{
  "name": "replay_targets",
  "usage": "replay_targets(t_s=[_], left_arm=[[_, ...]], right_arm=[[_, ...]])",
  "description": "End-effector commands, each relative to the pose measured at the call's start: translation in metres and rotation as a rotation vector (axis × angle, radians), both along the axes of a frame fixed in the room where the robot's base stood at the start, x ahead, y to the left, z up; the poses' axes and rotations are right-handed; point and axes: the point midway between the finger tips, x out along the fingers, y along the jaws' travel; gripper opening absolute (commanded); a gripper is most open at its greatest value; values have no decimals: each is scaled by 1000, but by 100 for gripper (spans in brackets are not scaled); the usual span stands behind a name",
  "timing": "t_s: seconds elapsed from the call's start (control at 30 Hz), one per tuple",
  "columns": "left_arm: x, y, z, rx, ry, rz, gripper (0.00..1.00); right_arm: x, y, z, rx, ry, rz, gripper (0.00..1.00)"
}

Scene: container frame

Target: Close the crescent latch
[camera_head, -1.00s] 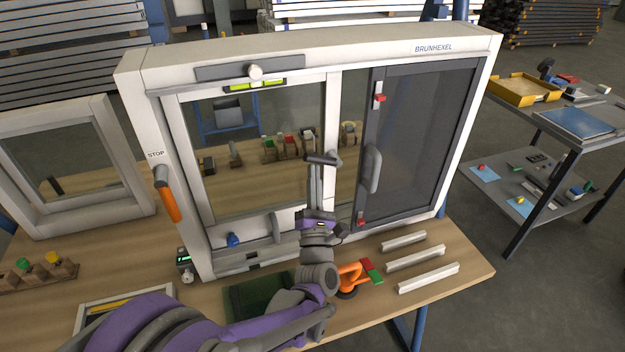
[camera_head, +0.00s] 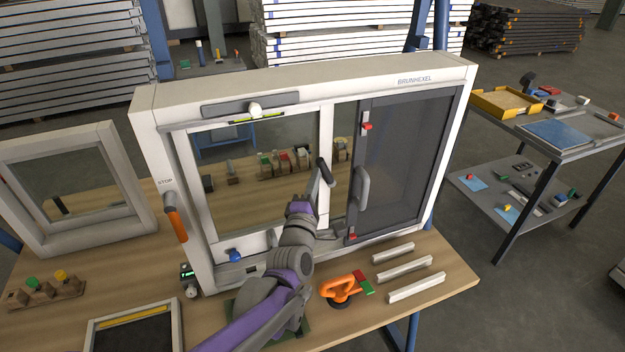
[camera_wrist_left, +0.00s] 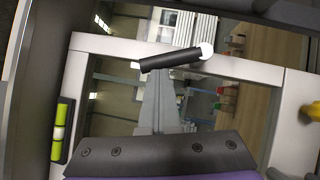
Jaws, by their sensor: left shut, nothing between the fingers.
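The crescent latch (camera_head: 325,172) is a dark lever on the white middle post of the window frame (camera_head: 300,84). It points up and slightly left from its pivot in the head view. The wrist view shows the lever (camera_wrist_left: 170,60) with a round white pivot at its right end. My left gripper (camera_head: 316,182) is shut and empty, with its fingertips close against the lever's left side. In the wrist view the fingers (camera_wrist_left: 162,88) reach up to the lever; contact is hard to tell. My right gripper is not in view.
The dark sliding sash (camera_head: 405,160) with a grey pull handle (camera_head: 361,188) stands right of the latch. An orange-handled lever (camera_head: 176,224) is on the left jamb. An orange suction lifter (camera_head: 342,287) and white strips (camera_head: 417,286) lie on the bench in front.

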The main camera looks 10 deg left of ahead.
Motion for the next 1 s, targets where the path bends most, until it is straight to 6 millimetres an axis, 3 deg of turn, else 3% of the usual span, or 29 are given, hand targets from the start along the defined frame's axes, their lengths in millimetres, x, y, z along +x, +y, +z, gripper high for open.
replay_targets(t_s=[0.27, 1.0], left_arm=[[4, -2, 9, 152, 105, 3, 0], [5, -6, 13, 151, 103, 2, 0]], right_arm=[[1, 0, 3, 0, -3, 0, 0], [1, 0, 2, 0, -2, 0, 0]])
